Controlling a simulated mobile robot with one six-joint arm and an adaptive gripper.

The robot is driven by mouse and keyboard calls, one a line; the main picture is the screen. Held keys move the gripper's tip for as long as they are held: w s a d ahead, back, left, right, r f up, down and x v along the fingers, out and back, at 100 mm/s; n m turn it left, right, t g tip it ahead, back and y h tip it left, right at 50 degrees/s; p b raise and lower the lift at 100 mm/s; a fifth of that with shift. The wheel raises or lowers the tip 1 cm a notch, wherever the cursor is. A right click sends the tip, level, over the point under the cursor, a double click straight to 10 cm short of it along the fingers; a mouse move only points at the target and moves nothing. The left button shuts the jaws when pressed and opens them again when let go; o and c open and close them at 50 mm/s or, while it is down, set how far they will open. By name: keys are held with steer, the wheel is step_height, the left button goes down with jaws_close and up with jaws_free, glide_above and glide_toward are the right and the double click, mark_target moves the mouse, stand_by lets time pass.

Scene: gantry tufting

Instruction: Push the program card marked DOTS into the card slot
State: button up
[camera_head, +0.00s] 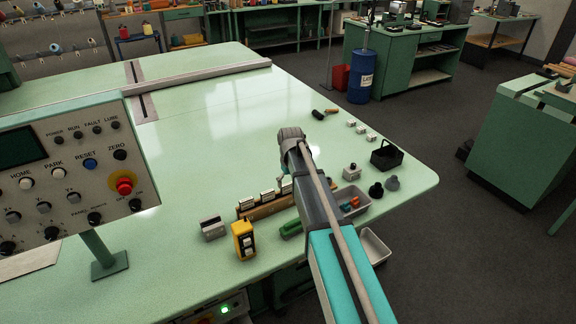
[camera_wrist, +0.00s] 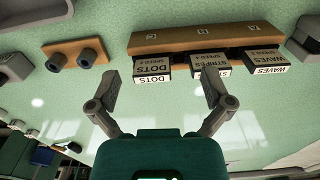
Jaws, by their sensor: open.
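In the wrist view a white-labelled program card marked DOTS (camera_wrist: 153,70) stands in a wooden rack (camera_wrist: 150,42), beside the STRIPES card (camera_wrist: 211,66) and the WAVES card (camera_wrist: 264,63). My gripper (camera_wrist: 162,88) is open and empty, its fingers spread below the DOTS and STRIPES cards in the picture. In the head view my gripper (camera_head: 282,177) hangs at the rack (camera_head: 268,210); the arm covers part of this area and the labels are unreadable. A small grey box (camera_head: 213,229) with a dark opening stands left of the rack; I cannot tell whether this is the card slot.
A control panel (camera_head: 60,180) stands at the left of the green table. A yellow device (camera_head: 244,240) sits in front of the rack. A black basket (camera_head: 385,155) and grey bins lie to the right. The table's middle is clear. A wooden block with dark knobs (camera_wrist: 75,53) shows in the wrist view.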

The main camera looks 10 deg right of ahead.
mark_target(288, 184)
steer(key=shift+n, duration=0.3)
steer(key=w, duration=0.2)
steer(key=w+r, duration=0.1)
steer(key=w, duration=0.2)
steer(key=shift+w+r+p, duration=0.1)
steer(key=shift+w+p, duration=0.25)
steer(key=shift+p, duration=0.05)
step_height(288, 184, down, 9)
steer(key=b, duration=0.9)
steer(key=shift+c, duration=0.3)
stand_by(0.5)
